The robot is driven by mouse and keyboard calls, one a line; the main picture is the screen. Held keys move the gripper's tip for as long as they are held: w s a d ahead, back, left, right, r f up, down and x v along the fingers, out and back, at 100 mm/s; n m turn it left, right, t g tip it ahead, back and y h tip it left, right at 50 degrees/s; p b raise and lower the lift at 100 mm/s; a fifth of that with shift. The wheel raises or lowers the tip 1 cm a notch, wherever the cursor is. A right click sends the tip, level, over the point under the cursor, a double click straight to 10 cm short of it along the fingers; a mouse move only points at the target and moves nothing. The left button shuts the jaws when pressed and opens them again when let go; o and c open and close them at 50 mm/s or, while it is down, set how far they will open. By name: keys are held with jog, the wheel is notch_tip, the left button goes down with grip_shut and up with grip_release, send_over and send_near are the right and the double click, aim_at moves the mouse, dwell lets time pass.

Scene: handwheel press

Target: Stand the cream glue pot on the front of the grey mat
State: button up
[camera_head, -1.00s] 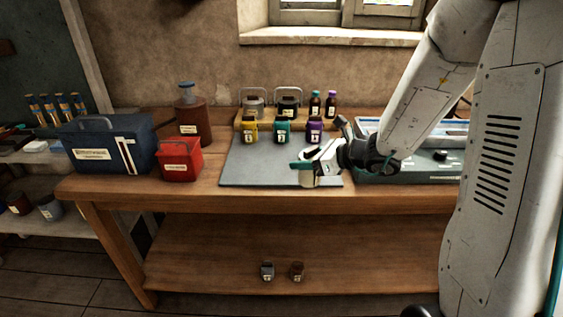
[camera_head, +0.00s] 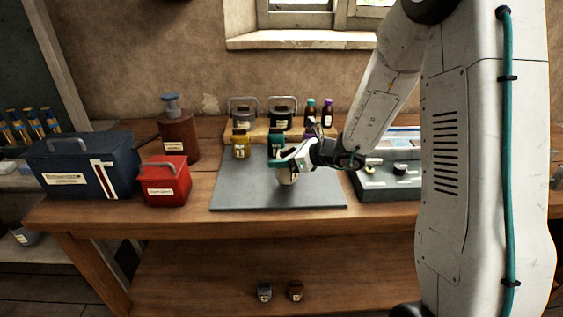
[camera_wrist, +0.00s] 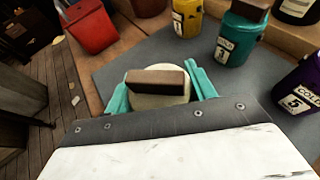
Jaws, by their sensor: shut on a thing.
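The cream glue pot (camera_head: 288,177) is upright over the grey mat (camera_head: 240,192), right of the mat's middle. In the wrist view the pot (camera_wrist: 158,101) shows from above, with a brown block-shaped top. My gripper (camera_head: 287,163) is shut on the pot; its teal fingers (camera_wrist: 160,95) lie on either side of it. The mat also shows in the wrist view (camera_wrist: 125,67). I cannot tell whether the pot's base touches the mat.
Yellow (camera_head: 240,146) and teal (camera_head: 276,144) pots stand along the mat's back, with a purple pot (camera_wrist: 299,88) to the right. A red box (camera_head: 165,182) stands left of the mat and a teal-grey machine (camera_head: 388,184) right. The mat's front left is clear.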

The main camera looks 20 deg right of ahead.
jog(key=shift+f, duration=1)
jog(key=shift+f, duration=0.15)
jog(key=o, duration=1.3)
jog(key=shift+s, duration=0.1)
jog(key=shift+c, duration=0.2)
